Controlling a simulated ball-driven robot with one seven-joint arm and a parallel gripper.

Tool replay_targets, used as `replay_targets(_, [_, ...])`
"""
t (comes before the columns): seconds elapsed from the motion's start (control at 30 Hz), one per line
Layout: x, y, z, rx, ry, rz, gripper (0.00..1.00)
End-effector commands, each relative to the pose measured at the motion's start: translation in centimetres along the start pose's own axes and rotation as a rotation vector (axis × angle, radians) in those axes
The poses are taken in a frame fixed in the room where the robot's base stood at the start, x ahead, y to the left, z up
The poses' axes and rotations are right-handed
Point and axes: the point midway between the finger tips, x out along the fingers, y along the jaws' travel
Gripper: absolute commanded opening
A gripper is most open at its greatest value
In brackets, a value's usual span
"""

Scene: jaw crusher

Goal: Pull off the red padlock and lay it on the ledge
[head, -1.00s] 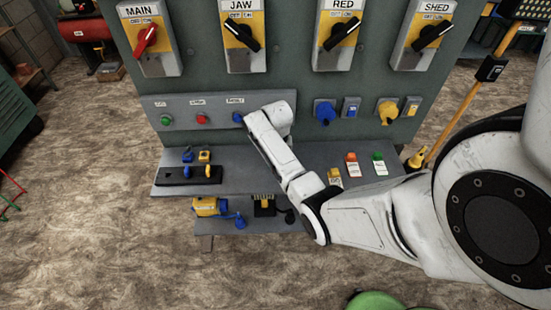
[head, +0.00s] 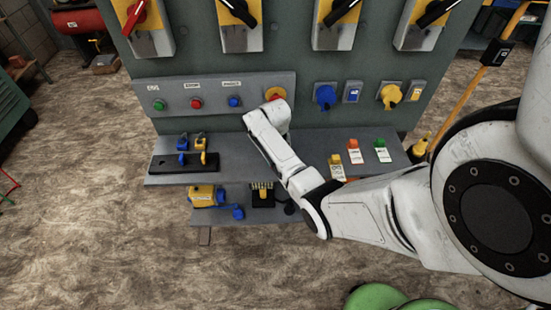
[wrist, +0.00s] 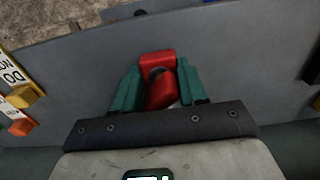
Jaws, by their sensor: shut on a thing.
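The red padlock (wrist: 159,62) shows in the wrist view between the two teal fingers of my gripper (wrist: 161,70). The fingers are shut on it, one on each side. The grey ledge lies beyond it in that view; I cannot tell whether the padlock touches it. In the head view, the padlock and my fingers are hidden behind the white end of my arm, which is in front of the panel and over the ledge (head: 240,165).
On the ledge, a black holder (head: 170,165) with blue and yellow padlocks stands left. Yellow, red and green tagged pieces (head: 354,146) stand right. A red-and-yellow button (head: 275,93) is just above my arm's end. The ledge between has bare room.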

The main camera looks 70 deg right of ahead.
Motion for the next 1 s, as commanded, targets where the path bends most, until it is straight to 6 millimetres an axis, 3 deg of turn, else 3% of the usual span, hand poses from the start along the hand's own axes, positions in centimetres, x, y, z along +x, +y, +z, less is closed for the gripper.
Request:
replay_targets(0.67, [1.1,0.0,0.0,0.000,0.001,0.000,0.22])
replay_targets(0.7, [1.0,0.0,0.0,0.000,0.001,0.000,0.44])
replay_targets(1.0, [1.0,0.0,0.0,0.000,0.000,0.000,0.72])
